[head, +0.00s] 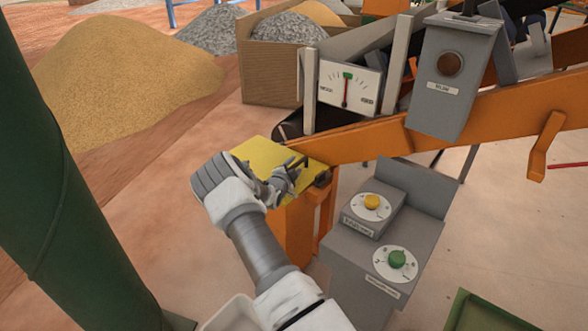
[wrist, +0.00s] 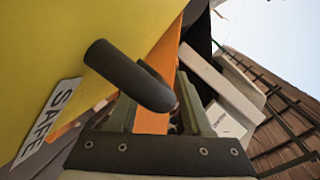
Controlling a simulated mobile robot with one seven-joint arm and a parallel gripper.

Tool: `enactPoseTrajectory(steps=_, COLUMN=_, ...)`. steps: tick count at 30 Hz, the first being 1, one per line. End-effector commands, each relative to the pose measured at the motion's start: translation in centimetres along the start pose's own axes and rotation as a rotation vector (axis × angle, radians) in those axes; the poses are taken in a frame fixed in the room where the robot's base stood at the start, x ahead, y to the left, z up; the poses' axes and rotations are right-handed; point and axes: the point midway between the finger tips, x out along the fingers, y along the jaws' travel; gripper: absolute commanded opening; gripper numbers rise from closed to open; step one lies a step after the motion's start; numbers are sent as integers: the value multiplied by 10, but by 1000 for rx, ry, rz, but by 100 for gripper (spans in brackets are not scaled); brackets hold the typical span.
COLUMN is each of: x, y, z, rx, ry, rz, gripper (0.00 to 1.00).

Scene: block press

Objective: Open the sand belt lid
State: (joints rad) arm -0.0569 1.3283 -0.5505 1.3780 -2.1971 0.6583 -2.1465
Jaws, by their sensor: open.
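The sand belt lid is a flat yellow panel (head: 253,152) on an orange frame at the belt's lower end. In the wrist view the yellow lid (wrist: 70,35) fills the upper left, with a "SAFE" label on a strip at its edge. A dark round bar handle (wrist: 128,74) stands out from it. My gripper (head: 290,174) is at the lid's right part, close to the handle. In the wrist view my gripper (wrist: 160,92) is open, and the handle crosses in front of its left finger. I cannot tell whether they touch.
A grey control stand with a yellow knob (head: 371,202) and a green knob (head: 396,259) stands right of my arm. A dial gauge (head: 347,88) and a grey box (head: 452,75) sit above the orange conveyor beam (head: 470,120). A green post (head: 45,190) is at left.

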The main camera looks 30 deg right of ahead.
Motion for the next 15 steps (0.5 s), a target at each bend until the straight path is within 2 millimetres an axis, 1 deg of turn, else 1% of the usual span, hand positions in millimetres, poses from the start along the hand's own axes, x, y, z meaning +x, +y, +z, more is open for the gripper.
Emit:
enactPoseTrajectory(steps=5, x=0, y=0, z=0, rx=0, ry=0, rz=0, gripper=50)
enactPoseTrajectory(steps=6, x=0, y=0, z=0, rx=0, ry=0, rz=0, gripper=48)
enactPoseTrajectory(steps=14, x=0, y=0, z=0, rx=1, ry=0, rz=0, gripper=1)
enactPoseTrajectory(steps=15, x=0, y=0, z=0, rx=1, ry=0, rz=0, gripper=0)
